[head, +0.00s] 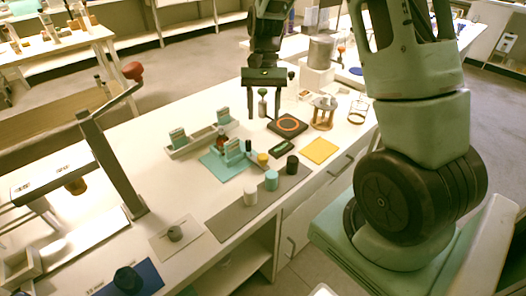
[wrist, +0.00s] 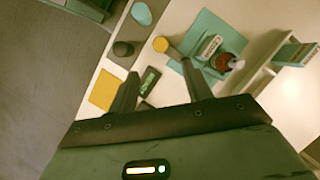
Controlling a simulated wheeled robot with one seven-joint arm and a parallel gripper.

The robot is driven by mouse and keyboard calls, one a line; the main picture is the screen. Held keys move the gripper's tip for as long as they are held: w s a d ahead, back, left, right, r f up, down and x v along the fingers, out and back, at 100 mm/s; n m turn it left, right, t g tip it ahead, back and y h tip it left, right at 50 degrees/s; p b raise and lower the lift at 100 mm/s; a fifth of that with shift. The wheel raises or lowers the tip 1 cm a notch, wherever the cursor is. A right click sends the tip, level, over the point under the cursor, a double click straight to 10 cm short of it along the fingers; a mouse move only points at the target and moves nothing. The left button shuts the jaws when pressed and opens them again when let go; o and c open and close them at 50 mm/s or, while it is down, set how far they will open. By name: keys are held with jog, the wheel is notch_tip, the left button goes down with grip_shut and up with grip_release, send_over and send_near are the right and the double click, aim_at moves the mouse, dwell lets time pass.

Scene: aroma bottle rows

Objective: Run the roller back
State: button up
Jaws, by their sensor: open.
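My gripper (head: 264,114) hangs over the far part of the white bench with its two fingers apart and nothing held between them. In the wrist view the open fingers (wrist: 158,72) point towards the teal mat (wrist: 190,55) and a small dark green device (wrist: 148,82). I cannot tell for certain which thing is the roller. A small yellow-ended piece (head: 262,158) lies at the edge of the teal mat (head: 213,163); it also shows in the wrist view (wrist: 161,44).
White (head: 250,194), teal (head: 271,180) and dark (head: 292,165) pieces stand along a grey mat (head: 230,217). A yellow pad (head: 320,150), black hotplate (head: 287,125) and wooden stand (head: 324,115) are at right. A red-knobbed lever post (head: 115,165) rises at left.

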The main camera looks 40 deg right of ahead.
aim_at(263, 156)
jog(key=x, duration=1.1)
jog(key=shift+a+f+b, duration=0.1)
jog(key=shift+f+b, duration=0.25)
jog(key=shift+f, duration=0.05)
